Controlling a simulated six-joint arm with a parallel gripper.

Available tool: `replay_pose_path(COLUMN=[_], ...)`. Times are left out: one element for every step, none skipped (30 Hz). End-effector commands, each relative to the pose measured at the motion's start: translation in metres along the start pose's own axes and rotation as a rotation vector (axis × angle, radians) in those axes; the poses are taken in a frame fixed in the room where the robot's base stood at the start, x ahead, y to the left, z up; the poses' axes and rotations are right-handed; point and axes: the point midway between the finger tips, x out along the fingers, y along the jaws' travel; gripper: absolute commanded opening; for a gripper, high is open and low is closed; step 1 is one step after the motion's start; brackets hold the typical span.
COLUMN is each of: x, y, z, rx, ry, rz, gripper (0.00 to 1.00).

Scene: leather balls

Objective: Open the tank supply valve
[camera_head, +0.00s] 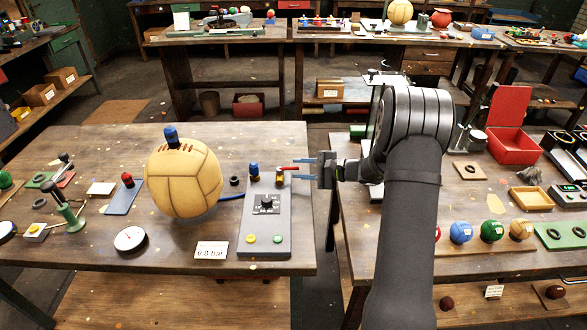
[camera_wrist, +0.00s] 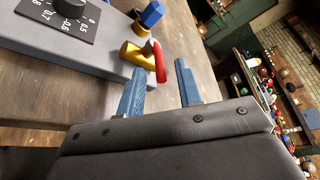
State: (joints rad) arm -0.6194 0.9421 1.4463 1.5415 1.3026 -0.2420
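The tank supply valve (camera_head: 279,178) is a brass body with a red lever (camera_head: 288,168) at the back right of the grey control panel (camera_head: 254,240). In the head view the lever points right, toward my gripper. My gripper (camera_head: 302,169) is right of the valve, its two blue fingers open and pointing left. In the wrist view the brass valve body (camera_wrist: 133,53) and curved red lever (camera_wrist: 159,62) show in front of my open gripper (camera_wrist: 160,68). The lever's end appears between the finger lines, with room on both sides; I see no grip on it. Exact depth is unclear.
A tan leather ball (camera_head: 183,180) with a blue fitting on top (camera_head: 171,137) sits left of the panel. The panel carries a black dial (camera_head: 267,202) and a blue-capped fitting (camera_head: 254,170). A "0.0 bar" card (camera_head: 211,250) lies in front. A gap separates the two benches.

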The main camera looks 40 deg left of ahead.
Motion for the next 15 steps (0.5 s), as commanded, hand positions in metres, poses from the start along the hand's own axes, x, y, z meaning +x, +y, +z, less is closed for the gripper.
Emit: replay_pose_path(x=[0.008,0.012,0.017,0.019,0.022,0.024,0.026,0.027,0.028,0.029,0.029,0.029,0.029,0.029,0.029], y=[0.000,0.000,0.000,0.000,0.000,0.000,0.000,0.000,0.000,0.000,0.000,0.000,0.000,0.000,0.000], z=[0.000,0.000,0.000,0.000,0.000,0.000,0.000,0.000,0.000,0.000,0.000,0.000,0.000,0.000,0.000], rx=[0.000,0.000,0.000,0.000,-0.001,-0.001,-0.001,-0.001,-0.001,-0.001,-0.001,-0.001,-0.001,-0.001,-0.001], ry=[-0.002,-0.002,-0.001,0.000,0.000,0.000,0.000,0.000,0.000,0.000,0.000,0.000,0.000,0.000,0.000], rz=[0.001,0.000,0.001,0.001,0.000,0.000,0.000,0.000,0.000,0.000,0.000,-0.001,-0.001,-0.001,-0.001], gripper=[0.32,0.32,0.32,0.32,0.32,0.32,0.32,0.32,0.32,0.32,0.32,0.32,0.32,0.32,0.32])
